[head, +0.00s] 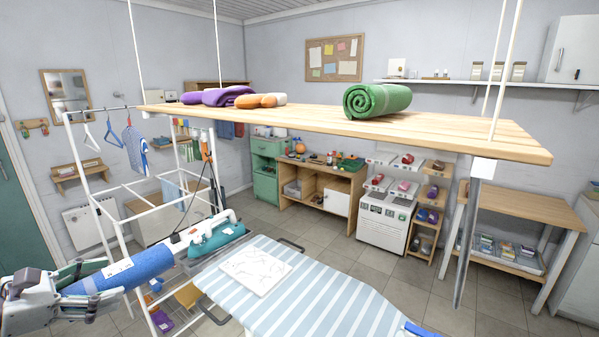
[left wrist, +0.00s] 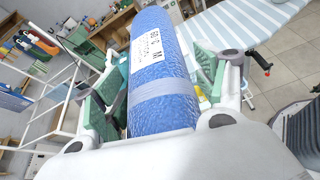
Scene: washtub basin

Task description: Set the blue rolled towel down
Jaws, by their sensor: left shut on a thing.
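The blue rolled towel (head: 138,266) is held at the lower left of the head view, a long roll with a white label and a paler band. My left gripper (head: 84,288) is shut around its near end. In the left wrist view the towel (left wrist: 158,62) points away from the camera, between the green pads of the gripper (left wrist: 160,92). The towel is in the air; whether its far end touches anything is unclear. My right gripper is not in view.
A hanging wooden shelf (head: 300,117) carries a green rolled towel (head: 376,100), a purple towel (head: 228,96) and orange items. Below is a striped ironing board (head: 325,300) with a white sheet (head: 256,271). A teal iron (head: 216,239) and white rack (head: 140,187) stand near the blue towel.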

